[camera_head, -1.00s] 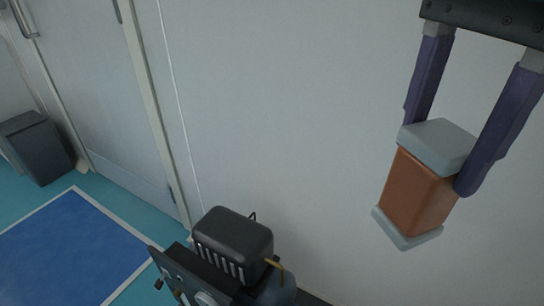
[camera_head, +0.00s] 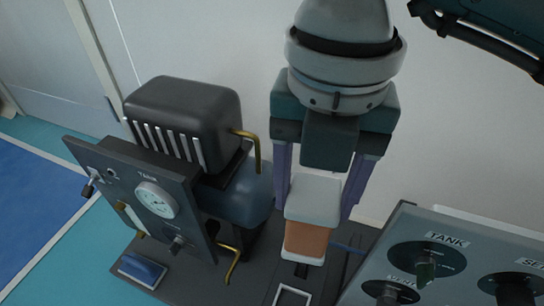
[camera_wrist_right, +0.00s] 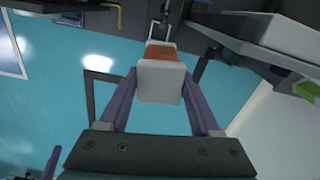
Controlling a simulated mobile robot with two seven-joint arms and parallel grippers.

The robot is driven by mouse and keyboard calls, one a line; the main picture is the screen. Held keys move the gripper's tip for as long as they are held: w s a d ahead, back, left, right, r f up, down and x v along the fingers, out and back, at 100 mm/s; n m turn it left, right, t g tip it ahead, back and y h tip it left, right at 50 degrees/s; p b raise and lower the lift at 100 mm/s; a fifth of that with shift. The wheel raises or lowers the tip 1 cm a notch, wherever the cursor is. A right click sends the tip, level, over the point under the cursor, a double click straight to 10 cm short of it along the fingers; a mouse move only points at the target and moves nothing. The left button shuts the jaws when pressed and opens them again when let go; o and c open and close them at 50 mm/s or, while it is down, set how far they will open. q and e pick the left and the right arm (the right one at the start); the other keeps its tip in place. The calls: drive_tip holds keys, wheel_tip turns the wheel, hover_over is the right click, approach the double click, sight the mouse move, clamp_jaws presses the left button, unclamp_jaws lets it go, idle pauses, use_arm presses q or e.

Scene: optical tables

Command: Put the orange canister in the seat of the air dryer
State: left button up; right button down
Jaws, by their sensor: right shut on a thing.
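The orange canister (camera_head: 306,241) has a pale grey cap and hangs below my right gripper (camera_head: 318,205), which is shut on it. The right wrist view also shows the canister (camera_wrist_right: 162,70) between the two purple fingers (camera_wrist_right: 160,85), its cap towards the camera. In the head view it is held above the dark base plate, right of the black compressor unit (camera_head: 185,115) and its gauge panel. A white-outlined square frame (camera_head: 292,296) lies on the plate just below the canister; I cannot tell whether this is the seat. My left gripper is not in view.
A control panel (camera_head: 440,255) with knobs and a "TANK" label stands close on the right. A blue tank (camera_head: 243,195) and brass pipes (camera_head: 252,150) stand left of the canister. The wall is behind.

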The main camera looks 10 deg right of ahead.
wheel_tip(320, 180, down, 30)
drive_tip(key=m+b, duration=0.1)
drive_tip(key=b, duration=1.8)
drive_tip(key=shift+f+m, duration=0.25)
drive_tip(key=shift+m, duration=0.05)
drive_tip(key=shift+c, duration=0.5)
unclamp_jaws()
drive_tip(key=shift+s+a, duration=0.1)
drive_tip(key=shift+s, duration=0.05)
wheel_tip(320, 180, up, 12)
drive_tip(key=p, duration=0.9)
drive_tip(key=shift+r+p, duration=0.2)
drive_tip(key=shift+p, duration=0.1)
